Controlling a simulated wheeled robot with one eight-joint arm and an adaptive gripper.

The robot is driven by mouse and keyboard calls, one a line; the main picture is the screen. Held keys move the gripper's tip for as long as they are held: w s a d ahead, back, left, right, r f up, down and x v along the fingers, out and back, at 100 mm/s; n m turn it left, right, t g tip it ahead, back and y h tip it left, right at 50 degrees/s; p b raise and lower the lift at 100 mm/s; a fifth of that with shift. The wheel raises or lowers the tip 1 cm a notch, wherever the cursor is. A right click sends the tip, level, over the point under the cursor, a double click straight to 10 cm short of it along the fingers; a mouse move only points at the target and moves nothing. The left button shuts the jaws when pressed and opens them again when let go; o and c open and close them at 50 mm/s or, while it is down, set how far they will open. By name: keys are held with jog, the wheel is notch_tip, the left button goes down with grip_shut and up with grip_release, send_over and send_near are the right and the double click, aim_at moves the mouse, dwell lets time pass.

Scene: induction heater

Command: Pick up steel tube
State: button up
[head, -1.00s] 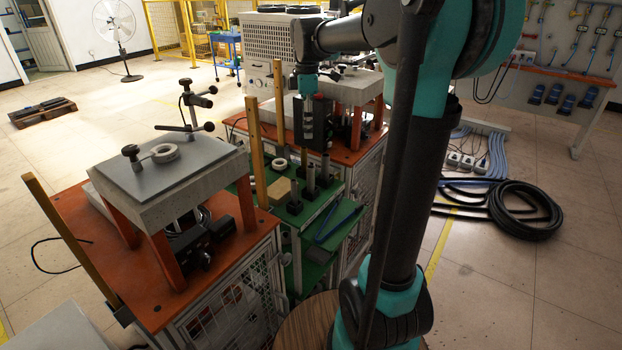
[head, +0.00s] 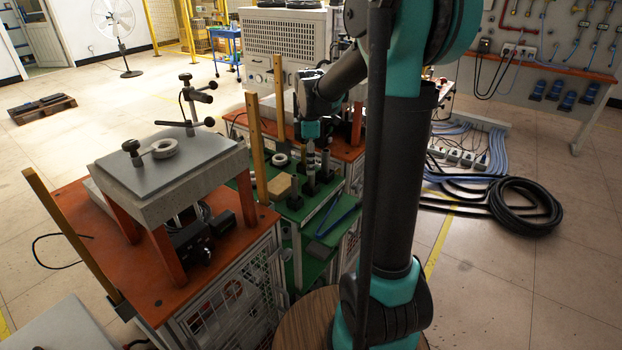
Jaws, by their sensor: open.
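Several upright steel tubes stand in dark block holders on the green bench between the two orange-topped stations. One steel tube (head: 310,177) is in the middle of the row, with another (head: 326,161) just behind it to the right. A shorter dark piece (head: 294,188) stands at the front. My gripper (head: 311,154) points down from its teal wrist, right above the middle tube. It is small and dark here, and its fingertips blend with the tube top. I cannot tell whether they touch or surround it. The gripper is open.
A tan block (head: 279,186) and a ring (head: 278,160) lie left of the tubes. A yellow post (head: 255,148) rises close by. Blue-handled tongs (head: 338,221) lie in front. The left station's raised slab (head: 185,177) and the white machine (head: 283,45) flank the space.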

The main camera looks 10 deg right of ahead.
aim_at(311, 178)
jog(key=shift+s+d+f, duration=0.1)
jog(key=shift+f, duration=1.5)
grip_shut()
